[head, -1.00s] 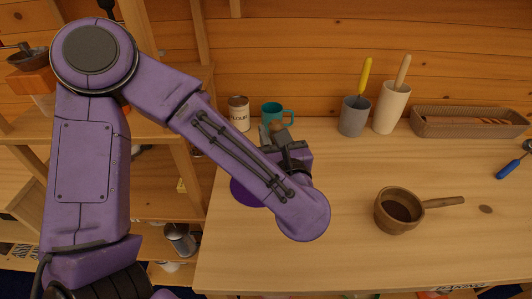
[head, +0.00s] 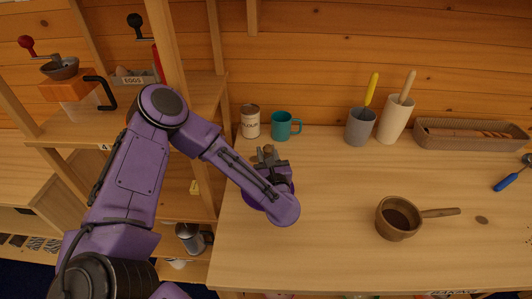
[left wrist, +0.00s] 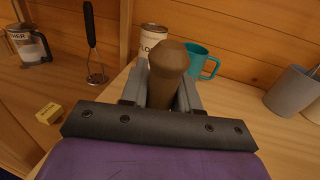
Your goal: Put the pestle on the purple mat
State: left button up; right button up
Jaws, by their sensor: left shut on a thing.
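The pestle (left wrist: 168,62) is a brown wooden piece with a rounded top. It stands roughly upright between the grey fingers of my left gripper (left wrist: 161,95), which is shut on it. In the head view the pestle's top (head: 268,149) shows just above my left gripper (head: 269,160). The purple mat (head: 249,202) lies on the counter beneath my left gripper and forearm, mostly hidden by them; only a bit of its edge shows. I cannot tell whether the pestle's lower end touches the mat. My right gripper is not in view.
A teal mug (head: 286,126) and a labelled can (head: 249,121) stand just behind the gripper. A grey cup (head: 360,128), a white holder (head: 392,122) and a basket (head: 470,136) line the back. A wooden pot (head: 394,220) stands right. The counter's middle is clear.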

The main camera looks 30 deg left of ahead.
pick_arm(q)
jog(key=shift+s+f, duration=0.1)
jog(key=shift+f, duration=0.05)
jog(key=o, duration=1)
jog(key=shift+o, duration=0.2)
jog(key=shift+s+r, duration=0.1)
jog(key=shift+r, duration=0.3)
jog(key=b+v, duration=0.5)
jog(key=v, duration=0.7)
jog(key=shift+f, duration=0.1)
